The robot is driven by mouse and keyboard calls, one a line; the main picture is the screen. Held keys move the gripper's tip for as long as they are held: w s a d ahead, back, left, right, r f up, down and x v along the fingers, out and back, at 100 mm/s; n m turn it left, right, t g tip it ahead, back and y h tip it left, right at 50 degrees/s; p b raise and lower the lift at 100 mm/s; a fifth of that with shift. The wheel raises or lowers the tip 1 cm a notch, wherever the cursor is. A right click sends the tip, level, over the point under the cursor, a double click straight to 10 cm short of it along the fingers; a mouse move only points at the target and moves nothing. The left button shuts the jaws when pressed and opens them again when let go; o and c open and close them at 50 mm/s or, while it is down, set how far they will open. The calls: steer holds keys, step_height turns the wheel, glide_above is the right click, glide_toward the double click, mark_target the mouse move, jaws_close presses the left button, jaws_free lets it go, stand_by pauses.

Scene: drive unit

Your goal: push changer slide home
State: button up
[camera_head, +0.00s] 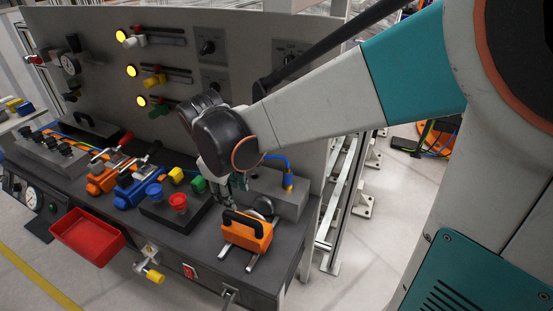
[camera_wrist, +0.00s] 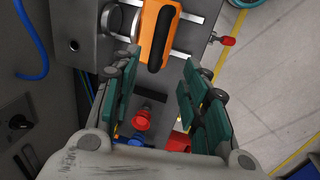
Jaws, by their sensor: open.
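The changer slide is an orange block (camera_head: 246,236) with a black handle, sitting on two pale rails at the front right of the bench. It also shows at the top of the wrist view (camera_wrist: 149,14). A round metal coupling (camera_head: 264,207) on a grey housing (camera_head: 285,197) stands behind it; in the wrist view the coupling (camera_wrist: 118,20) is left of the slide, with a narrow gap visible between them. My gripper (camera_head: 232,192) is above the bench, behind and left of the slide. In the wrist view its fingers (camera_wrist: 160,72) are apart, with nothing between them, and the handle lies beyond the tips.
Red and blue knobs (camera_head: 178,202) stand on a dark block left of the slide. Orange and blue clamps (camera_head: 120,178) lie farther left. A red tray (camera_head: 87,235) hangs at the front edge. A blue cable (camera_head: 283,160) runs to the housing. The upright panel (camera_head: 80,30) stands behind.

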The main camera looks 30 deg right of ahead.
mark_target(242, 218)
steer(key=f+b, duration=0.1)
steer(key=f, duration=0.3)
steer(key=w+d+f+b, duration=0.1)
steer(key=f+b, duration=0.1)
steer(key=f, duration=0.2)
steer(key=d+f+b, duration=0.1)
steer(key=f, duration=0.4)
steer(key=shift+w+d+f, duration=0.1)
steer(key=shift+w, duration=0.2)
